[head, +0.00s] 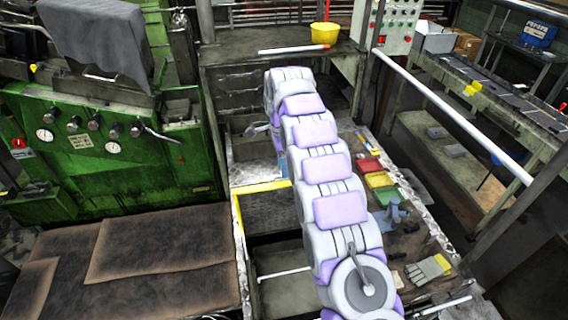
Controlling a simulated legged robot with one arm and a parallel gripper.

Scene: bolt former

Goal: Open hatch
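My white and purple arm reaches from the bottom right up to the middle of the head view and bends down at its far end. A small grey part that seems to be my gripper (258,129) shows left of the arm's far end; the rest is hidden behind the arm. Its fingers are too small and covered to read. No part is clearly marked as the hatch. A checkered metal plate (268,210) with yellow edging lies below and nearer than the gripper, left of my arm. A dark opening (275,255) lies in front of this plate.
A green machine (90,150) with gauges and knobs fills the left. Brown mats (160,245) lie in front of it. A yellow bucket (325,34) stands on the back ledge. Coloured trays (380,180) and gloves (428,270) lie right of my arm. A white rail (450,115) slants across the right.

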